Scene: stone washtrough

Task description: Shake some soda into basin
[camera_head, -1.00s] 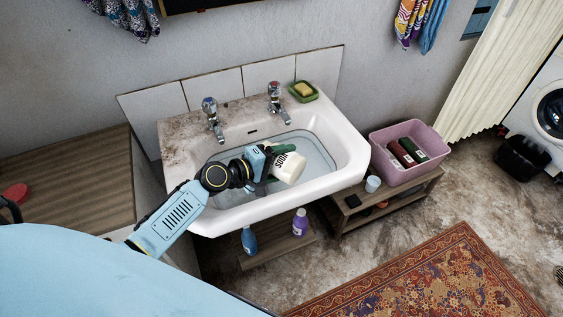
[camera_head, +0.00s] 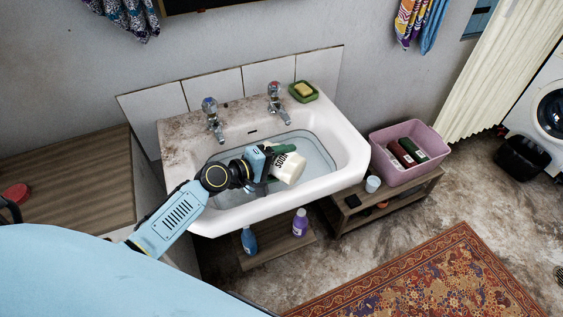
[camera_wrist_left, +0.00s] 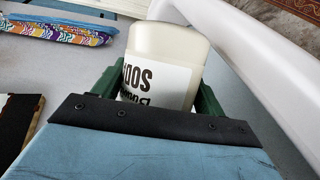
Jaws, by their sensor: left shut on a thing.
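A cream soda container (camera_head: 289,167) with a dark-lettered white label is in my left gripper (camera_head: 276,157), tilted over the basin (camera_head: 345,152). The wrist view shows the same soda container (camera_wrist_left: 165,58) between the green fingers of my left gripper (camera_wrist_left: 152,90), which are shut on its sides. The basin is a white sink with water in it, stained brown at its back left. The container's mouth is not clear in either view, and I see no powder falling. My right gripper is not in view.
Two taps (camera_head: 211,118) (camera_head: 277,103) and a green soap dish (camera_head: 303,92) stand along the sink's back rim. A pink crate (camera_head: 410,172) with bottles is to the right on a low wooden bench. A blue bottle (camera_head: 249,240) and a purple bottle (camera_head: 300,222) stand below the sink.

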